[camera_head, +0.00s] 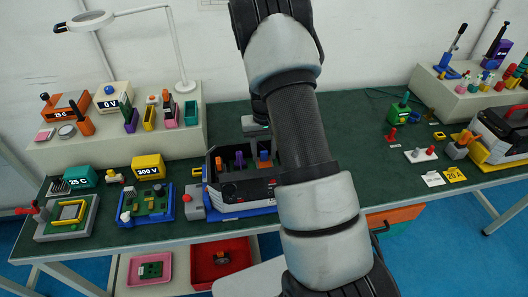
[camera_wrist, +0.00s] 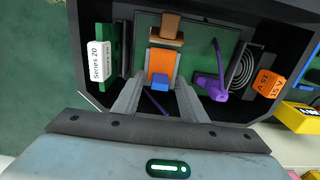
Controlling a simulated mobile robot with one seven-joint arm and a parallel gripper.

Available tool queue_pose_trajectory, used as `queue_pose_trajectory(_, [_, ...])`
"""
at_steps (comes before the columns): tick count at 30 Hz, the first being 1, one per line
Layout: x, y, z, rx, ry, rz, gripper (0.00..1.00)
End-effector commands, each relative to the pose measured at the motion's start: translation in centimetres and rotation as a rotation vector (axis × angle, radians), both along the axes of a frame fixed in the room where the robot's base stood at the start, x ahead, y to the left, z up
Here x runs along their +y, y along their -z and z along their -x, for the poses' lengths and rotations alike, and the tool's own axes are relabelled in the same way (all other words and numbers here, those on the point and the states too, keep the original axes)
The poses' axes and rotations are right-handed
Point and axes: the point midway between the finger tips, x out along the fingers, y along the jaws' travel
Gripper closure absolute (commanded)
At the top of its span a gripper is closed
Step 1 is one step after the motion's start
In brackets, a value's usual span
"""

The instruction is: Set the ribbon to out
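In the wrist view, an orange strip that looks like the ribbon (camera_wrist: 162,62) stands in an open black case (camera_wrist: 85,30). It has a blue block (camera_wrist: 159,82) at its near end and a brown block (camera_wrist: 166,30) at its far end. My gripper (camera_wrist: 162,84) is open, with one finger on each side of the orange strip and blue block. I cannot tell whether the fingers touch them. In the head view, the case (camera_head: 242,190) sits on the green bench, and my arm hides part of it and most of my gripper.
Inside the case, a purple lever (camera_wrist: 212,85) stands right of the fingers, and a white "Series 20" label (camera_wrist: 99,61) is at left. An orange labelled block (camera_wrist: 269,83) is at the right rim.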

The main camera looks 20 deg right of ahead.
Motion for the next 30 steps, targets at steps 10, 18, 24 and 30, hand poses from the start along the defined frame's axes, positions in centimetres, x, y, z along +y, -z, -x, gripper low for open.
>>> queue_pose_trajectory(10, [0.0,0.0,0.0,0.0,0.0,0.0,1.0])
queue_pose_trajectory(18, [-0.3,0.2,-1.5,0.0,-0.001,0.0,1.0])
queue_pose_trajectory(24, [-0.3,-0.1,-1.6,-0.003,0.0,0.002,1.0])
queue_pose_trajectory(30, [-0.3,-0.1,-1.6,-0.002,0.0,0.001,0.61])
